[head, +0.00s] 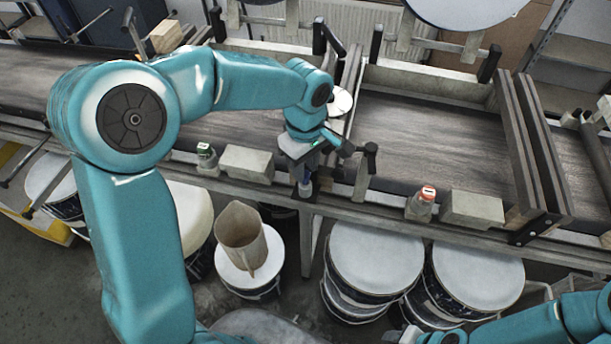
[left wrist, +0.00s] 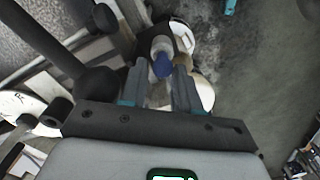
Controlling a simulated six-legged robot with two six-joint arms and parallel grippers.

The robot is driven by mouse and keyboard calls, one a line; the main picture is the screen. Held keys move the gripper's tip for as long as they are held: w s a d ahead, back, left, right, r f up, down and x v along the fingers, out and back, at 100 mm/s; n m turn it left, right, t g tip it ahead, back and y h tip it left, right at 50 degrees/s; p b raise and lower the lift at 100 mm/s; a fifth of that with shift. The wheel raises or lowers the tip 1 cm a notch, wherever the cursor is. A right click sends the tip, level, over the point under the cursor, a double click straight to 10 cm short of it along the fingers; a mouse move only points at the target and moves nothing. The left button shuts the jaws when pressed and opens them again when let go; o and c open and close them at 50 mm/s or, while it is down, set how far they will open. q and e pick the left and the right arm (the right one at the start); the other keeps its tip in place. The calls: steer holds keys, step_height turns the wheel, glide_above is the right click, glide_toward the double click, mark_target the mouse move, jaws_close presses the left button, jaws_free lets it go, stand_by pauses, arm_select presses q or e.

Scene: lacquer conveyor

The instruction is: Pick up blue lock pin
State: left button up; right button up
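The blue lock pin (left wrist: 162,66) shows in the left wrist view as a rounded blue top on a pale body. It lies between the tips of my left gripper (left wrist: 161,72), with a narrow gap visible on each side. The fingers are open around it, and I see no clear contact. In the head view my left gripper (head: 304,174) points down at the front rail of the conveyor, beside a black handle. The pin is mostly hidden there by the gripper. My right gripper (head: 408,336) is only partly in view at the bottom edge, and its fingers cannot be made out.
A black T-handle (head: 370,150) stands close right of the left gripper. Grey blocks (head: 247,164) (head: 472,209), a green-topped switch (head: 206,153) and a red-topped one (head: 424,199) line the rail. Lidded buckets (head: 375,262) and a beige jug (head: 242,238) stand below.

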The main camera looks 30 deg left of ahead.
arm_select(q)
steer(key=shift+s+d+r, duration=0.1)
steer(key=shift+s+r, duration=0.1)
steer(key=shift+s, duration=0.15)
steer(key=shift+w+f, duration=0.25)
steer(key=shift+w, duration=0.05)
steer(key=shift+s, duration=0.1)
steer(key=shift+s+b, duration=0.15)
steer(key=shift+b, duration=0.15)
steer(key=shift+f, duration=0.1)
steer(key=shift+w, duration=0.2)
steer(key=shift+c, duration=1.2)
jaws_close()
steer(key=shift+s, duration=0.1)
